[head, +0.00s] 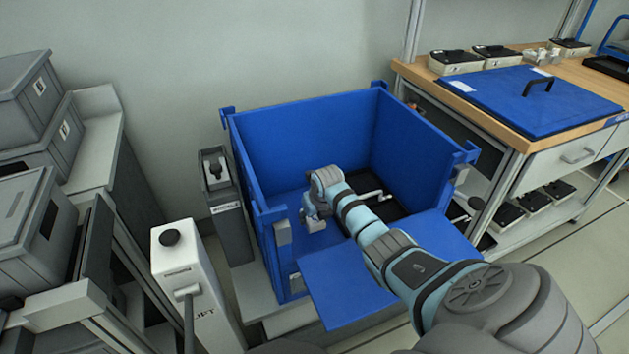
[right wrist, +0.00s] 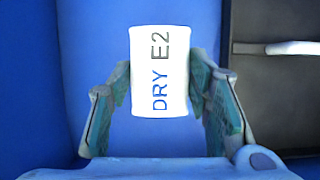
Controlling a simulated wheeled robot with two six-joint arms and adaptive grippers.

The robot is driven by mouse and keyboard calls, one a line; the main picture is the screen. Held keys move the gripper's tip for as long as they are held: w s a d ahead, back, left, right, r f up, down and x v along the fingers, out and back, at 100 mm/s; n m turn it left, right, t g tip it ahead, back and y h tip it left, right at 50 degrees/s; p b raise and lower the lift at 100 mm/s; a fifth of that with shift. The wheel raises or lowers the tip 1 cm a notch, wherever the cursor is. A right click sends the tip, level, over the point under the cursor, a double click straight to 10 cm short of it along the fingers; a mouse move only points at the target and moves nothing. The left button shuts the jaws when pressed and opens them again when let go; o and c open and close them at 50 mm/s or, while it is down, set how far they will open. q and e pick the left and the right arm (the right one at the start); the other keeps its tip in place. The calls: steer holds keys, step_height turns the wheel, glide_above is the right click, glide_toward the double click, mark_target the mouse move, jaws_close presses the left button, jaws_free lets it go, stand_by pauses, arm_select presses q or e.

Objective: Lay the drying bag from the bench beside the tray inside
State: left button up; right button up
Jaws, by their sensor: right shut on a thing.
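The drying bag (right wrist: 159,72) is a small white packet marked "DRY E2". In the right wrist view it is upright between the two fingers of my right gripper (head: 314,222), which is shut on it. In the head view the gripper is inside the blue crate (head: 310,140), low on its left side, and hides the bag. A black tray (head: 395,209) with a pale bar lies in the crate to the right of the gripper, partly behind my arm. It also shows at the right of the right wrist view (right wrist: 285,105). My left gripper is not in view.
The crate's front flap (head: 340,285) is folded down. A bench at the right carries a blue lid (head: 530,98) with a dark handle and several small boxes. A white post (head: 190,270) with a black knob and stacked grey bins (head: 35,240) stand at left.

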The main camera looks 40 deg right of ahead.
mark_target(313, 237)
step_height(313, 237, down, 6)
steer(key=shift+b, duration=1.25)
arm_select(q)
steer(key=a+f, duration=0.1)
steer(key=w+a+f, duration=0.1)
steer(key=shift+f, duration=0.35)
arm_select(e)
steer(key=shift+w, duration=0.1)
steer(key=shift+f, duration=0.1)
steer(key=o, duration=1.2)
steer(key=shift+c, duration=0.2)
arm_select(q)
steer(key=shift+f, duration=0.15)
